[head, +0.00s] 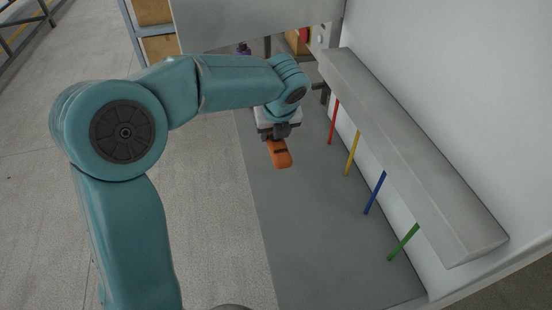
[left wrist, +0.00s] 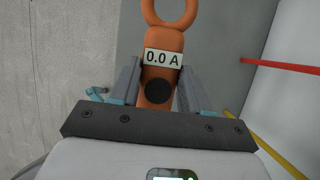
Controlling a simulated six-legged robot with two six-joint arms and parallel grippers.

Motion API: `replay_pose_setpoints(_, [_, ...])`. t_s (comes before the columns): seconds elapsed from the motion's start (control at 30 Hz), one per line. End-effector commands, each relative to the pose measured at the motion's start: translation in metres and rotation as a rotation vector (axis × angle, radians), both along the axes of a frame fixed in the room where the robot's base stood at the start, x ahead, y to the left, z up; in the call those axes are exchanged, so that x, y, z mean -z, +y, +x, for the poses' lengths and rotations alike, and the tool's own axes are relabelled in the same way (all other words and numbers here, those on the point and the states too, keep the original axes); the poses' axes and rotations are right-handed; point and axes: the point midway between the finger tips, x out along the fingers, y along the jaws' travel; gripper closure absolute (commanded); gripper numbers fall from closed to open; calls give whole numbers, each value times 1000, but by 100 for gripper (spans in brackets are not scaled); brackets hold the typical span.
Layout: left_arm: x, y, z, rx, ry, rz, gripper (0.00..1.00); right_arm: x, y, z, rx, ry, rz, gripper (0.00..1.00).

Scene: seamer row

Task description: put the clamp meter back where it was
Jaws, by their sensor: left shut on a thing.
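The clamp meter (head: 280,154) is orange, with a ring-shaped jaw at its far end. In the left wrist view the clamp meter (left wrist: 161,62) shows a label reading "0.0 A" and a dark round dial. My left gripper (head: 270,137) is shut on its body, one finger on each side, as the left wrist view (left wrist: 160,88) also shows. The meter hangs in the air over the grey floor strip, left of the coloured cables. My right gripper is in neither view.
Red (head: 334,121), yellow (head: 352,153), blue (head: 375,192) and green (head: 404,241) cables come out below a long grey trunking (head: 410,150) on the white wall. A grey panel (head: 255,22) stands at the back. Shelving with boxes (head: 160,46) is behind left.

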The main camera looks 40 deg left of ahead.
Motion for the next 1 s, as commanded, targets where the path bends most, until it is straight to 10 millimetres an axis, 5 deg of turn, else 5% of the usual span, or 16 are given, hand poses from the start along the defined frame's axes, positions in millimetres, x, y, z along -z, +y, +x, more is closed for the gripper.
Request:
replay_pose_setpoints(0.1, [31,0,0,0,2,1,100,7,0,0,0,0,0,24])
replay_pose_setpoints(0.57, [88,1,4,-1,3,0,100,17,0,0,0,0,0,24])
replay_pose_setpoints(0.8, [92,0,5,-1,0,-1,100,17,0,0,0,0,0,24])
replay_pose_setpoints(0.83, [92,0,5,0,2,-1,44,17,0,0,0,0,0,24])
replay_pose_setpoints(0.9, [92,0,5,0,2,-1,24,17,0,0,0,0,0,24])
replay_pose_setpoints(1.0, [92,0,5,0,1,-1,24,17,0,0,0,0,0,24])
